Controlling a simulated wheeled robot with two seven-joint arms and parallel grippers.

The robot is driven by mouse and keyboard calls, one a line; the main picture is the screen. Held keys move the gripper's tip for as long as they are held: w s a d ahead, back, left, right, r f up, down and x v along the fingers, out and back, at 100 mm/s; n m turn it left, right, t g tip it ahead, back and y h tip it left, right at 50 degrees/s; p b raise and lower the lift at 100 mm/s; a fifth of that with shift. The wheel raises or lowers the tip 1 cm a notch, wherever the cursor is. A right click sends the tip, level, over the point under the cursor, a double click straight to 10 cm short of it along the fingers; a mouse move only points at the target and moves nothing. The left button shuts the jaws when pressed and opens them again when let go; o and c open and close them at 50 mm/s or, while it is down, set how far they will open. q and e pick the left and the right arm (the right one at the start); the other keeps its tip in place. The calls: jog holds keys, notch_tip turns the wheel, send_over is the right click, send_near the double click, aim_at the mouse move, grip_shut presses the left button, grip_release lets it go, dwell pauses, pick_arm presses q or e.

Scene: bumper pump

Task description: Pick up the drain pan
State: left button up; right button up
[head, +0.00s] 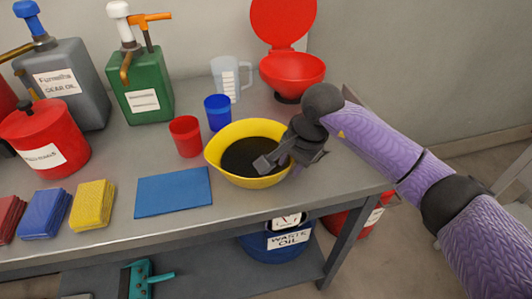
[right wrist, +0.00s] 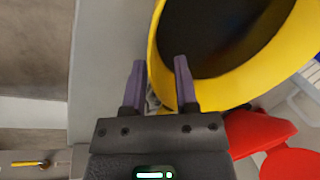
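The drain pan (head: 215,158) is a yellow round bowl with dark contents, standing on the grey workbench in the head view. It fills the upper right of the right wrist view (right wrist: 156,45). My right gripper (head: 270,162) reaches over the pan's right side from the right. In the right wrist view its two purple fingers (right wrist: 159,68) are apart, with the pan's near rim showing between them. One finger lies over the pan and the other outside it. I cannot tell whether either finger touches the rim. My left gripper is not in view.
A red cup (head: 186,137) and a blue cup (head: 218,112) stand close behind the pan. A clear jug (head: 228,78) and a red lidded bowl (head: 292,68) are farther back. A blue mat (head: 174,192) lies left of it. The workbench's front edge (head: 240,222) is close.

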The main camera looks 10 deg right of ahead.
grip_shut()
dwell(0.4)
dwell(0.4)
dwell(0.4)
